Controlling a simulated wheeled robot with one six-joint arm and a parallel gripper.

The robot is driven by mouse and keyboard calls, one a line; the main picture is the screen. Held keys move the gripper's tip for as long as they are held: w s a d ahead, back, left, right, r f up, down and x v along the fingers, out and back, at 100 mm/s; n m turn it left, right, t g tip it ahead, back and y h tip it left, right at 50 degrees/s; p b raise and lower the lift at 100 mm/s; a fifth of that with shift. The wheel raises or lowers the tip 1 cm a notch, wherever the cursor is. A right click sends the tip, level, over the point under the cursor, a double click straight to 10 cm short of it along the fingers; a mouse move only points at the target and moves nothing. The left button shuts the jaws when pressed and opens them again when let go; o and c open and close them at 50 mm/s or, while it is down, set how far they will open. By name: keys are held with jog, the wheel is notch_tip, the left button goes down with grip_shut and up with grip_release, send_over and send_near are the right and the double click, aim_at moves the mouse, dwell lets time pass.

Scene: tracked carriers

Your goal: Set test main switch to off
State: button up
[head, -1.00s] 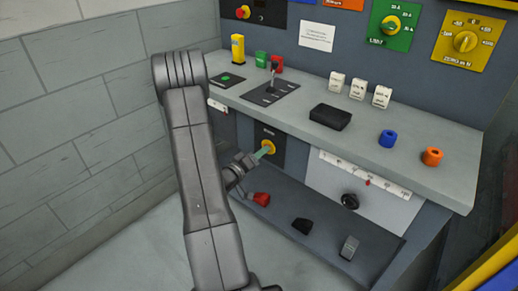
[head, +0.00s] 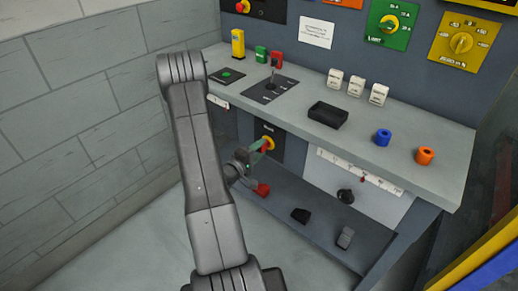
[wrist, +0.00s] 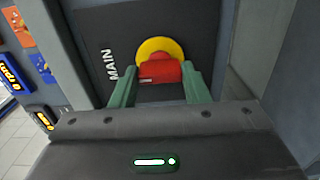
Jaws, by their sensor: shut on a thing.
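The main switch is a red handle (wrist: 160,72) on a yellow disc (wrist: 152,47), set on a dark plate (wrist: 100,22) marked MAIN. In the head view its yellow disc (head: 268,141) shows on the cabinet front, below the worktop. My gripper (wrist: 161,73) has one green finger on each side of the red handle and is shut on it. In the head view my gripper (head: 259,150) reaches the switch from the left front. The handle's lower part is close to the gripper body in the wrist view.
The worktop (head: 350,135) above carries a lever plate (head: 270,90), a black tray (head: 327,114) and blue (head: 383,137) and orange (head: 425,156) rings. A lower shelf (head: 325,232) holds a red item (head: 262,190) and dark items. A grey wall (head: 80,130) stands on the left.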

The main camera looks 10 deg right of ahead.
dwell(0.4)
jog(key=o, duration=1)
jog(key=shift+a, duration=0.1)
jog(key=v, duration=1.3)
jog(key=shift+s+a, duration=0.25)
jog(key=x, duration=1.4)
jog(key=shift+a, duration=0.15)
